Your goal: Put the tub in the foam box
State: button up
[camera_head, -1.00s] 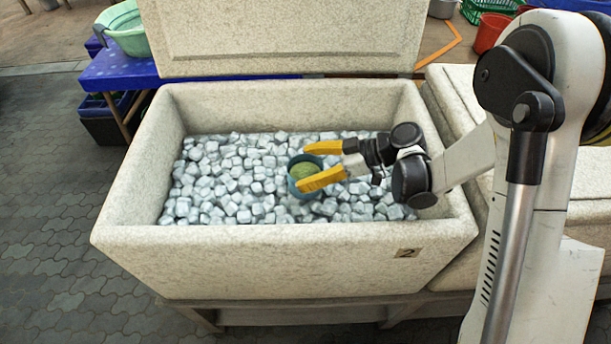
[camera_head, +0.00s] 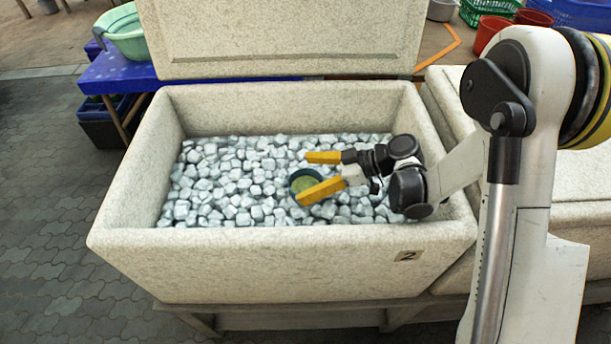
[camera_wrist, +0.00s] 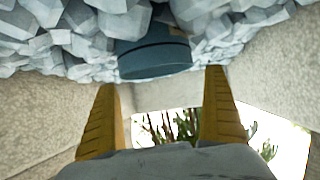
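The tub (camera_head: 303,182) is small and round, dark teal with a yellow-green inside. It stands on the ice in the speckled foam box (camera_head: 250,262), right of the middle. My gripper (camera_head: 322,174) is inside the box with its yellow fingers spread, close to the tub. In the wrist view the tub (camera_wrist: 152,58) lies beyond the two fingertips (camera_wrist: 163,80), between their lines, with a gap showing. The fingers are open and hold nothing. In the head view the near finger covers part of the tub's lower right side.
Grey-white ice cubes (camera_head: 232,182) fill the box around the tub. The raised lid (camera_head: 285,38) stands at the back. Another light box (camera_head: 575,185) adjoins on the right. A blue table with a green basin (camera_head: 124,36) is at the back left.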

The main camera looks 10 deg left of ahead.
jog(key=shift+r, duration=0.2)
jog(key=p+v, duration=0.4)
jog(key=v, duration=0.8)
jog(key=shift+r+p, duration=0.4)
jog(key=shift+r, duration=0.05)
